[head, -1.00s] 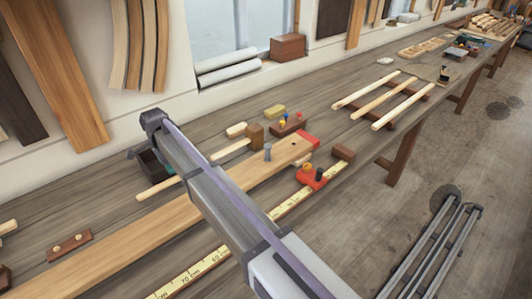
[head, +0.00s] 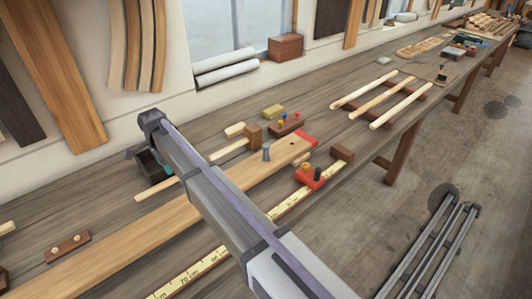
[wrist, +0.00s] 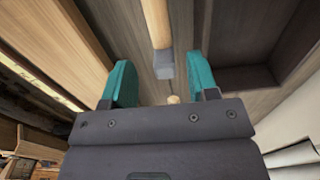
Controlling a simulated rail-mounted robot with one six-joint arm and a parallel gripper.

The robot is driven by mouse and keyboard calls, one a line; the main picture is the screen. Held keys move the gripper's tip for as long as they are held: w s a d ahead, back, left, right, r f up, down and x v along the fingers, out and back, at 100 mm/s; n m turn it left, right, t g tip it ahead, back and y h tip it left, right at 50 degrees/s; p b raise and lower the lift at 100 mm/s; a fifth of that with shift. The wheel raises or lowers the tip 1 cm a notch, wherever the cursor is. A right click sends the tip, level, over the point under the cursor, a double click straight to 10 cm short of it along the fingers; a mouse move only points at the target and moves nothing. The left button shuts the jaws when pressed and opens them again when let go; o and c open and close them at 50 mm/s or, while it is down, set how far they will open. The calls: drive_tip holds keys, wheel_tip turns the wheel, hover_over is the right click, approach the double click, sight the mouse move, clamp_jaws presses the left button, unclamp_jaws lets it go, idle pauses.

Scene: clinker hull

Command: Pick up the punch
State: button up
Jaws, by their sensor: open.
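A tool with a pale wooden handle and a grey squared end (wrist: 166,66) lies on the bench in the wrist view. It looks like the punch, though I cannot be sure. Its handle also shows in the head view (head: 156,188), where my arm hides its other end. My gripper (wrist: 160,80) is open, its teal fingers apart on either side of the grey end, with nothing clearly between the pads. I cannot tell its height above the tool. A small round wooden end (wrist: 173,99) shows beyond the grey end.
A wooden mallet (head: 253,131), a red block (head: 310,176) and a yellow rule (head: 190,277) are nearby.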

idle(0.4)
drive_tip(key=shift+o, duration=0.6)
